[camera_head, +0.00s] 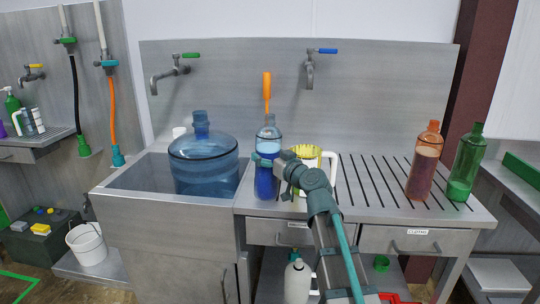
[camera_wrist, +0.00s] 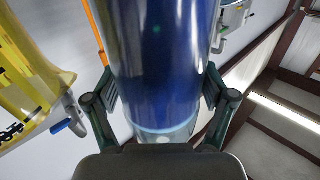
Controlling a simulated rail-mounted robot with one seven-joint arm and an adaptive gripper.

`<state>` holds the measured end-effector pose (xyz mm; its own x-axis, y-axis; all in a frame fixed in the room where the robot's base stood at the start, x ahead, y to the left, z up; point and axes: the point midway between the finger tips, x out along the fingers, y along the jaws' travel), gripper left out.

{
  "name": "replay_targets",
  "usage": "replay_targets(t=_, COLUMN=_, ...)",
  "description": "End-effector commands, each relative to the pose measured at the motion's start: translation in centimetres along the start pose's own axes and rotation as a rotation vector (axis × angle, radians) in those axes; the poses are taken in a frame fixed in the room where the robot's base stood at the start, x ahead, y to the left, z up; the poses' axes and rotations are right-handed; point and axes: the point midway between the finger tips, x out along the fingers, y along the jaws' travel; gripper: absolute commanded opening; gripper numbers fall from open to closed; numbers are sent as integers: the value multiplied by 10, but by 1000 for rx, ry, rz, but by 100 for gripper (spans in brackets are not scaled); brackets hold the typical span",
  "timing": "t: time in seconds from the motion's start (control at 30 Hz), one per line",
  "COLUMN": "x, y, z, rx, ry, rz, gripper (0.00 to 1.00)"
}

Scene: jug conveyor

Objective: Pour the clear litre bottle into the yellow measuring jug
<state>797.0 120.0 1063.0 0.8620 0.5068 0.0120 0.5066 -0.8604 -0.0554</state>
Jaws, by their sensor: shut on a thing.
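The clear bottle (camera_head: 267,183), with blue liquid in it, stands upright at the left end of the drainboard. My gripper (camera_head: 268,159) is shut on its middle. In the wrist view the bottle (camera_wrist: 160,50) fills the space between both fingers (camera_wrist: 158,100). I cannot tell whether its base touches the board. The yellow measuring jug (camera_head: 306,152), with a white handle, is just right of the bottle, partly hidden behind my gripper and arm. Its wall with black marks also shows at the left of the wrist view (camera_wrist: 30,75).
A large blue water jug (camera_head: 203,160) sits in the sink, left of the bottle. An orange-handled tool (camera_head: 267,84) rises behind the bottle. A red-brown bottle (camera_head: 424,165) and a green bottle (camera_head: 467,165) stand at the right. The slatted drainboard (camera_head: 375,178) between is clear. Taps hang above.

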Motion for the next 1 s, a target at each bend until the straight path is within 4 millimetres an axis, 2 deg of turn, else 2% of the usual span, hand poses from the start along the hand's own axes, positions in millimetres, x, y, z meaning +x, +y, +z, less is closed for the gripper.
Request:
replay_targets(t=0.43, x=0, y=-5, z=-9, rx=228, ry=46, rz=2, gripper=13)
replay_targets(t=0.67, x=0, y=-5, z=-5, rx=398, ry=78, rz=2, gripper=13)
replay_targets(t=1.0, x=1, y=-4, z=2, rx=438, ry=88, rz=1, gripper=13)
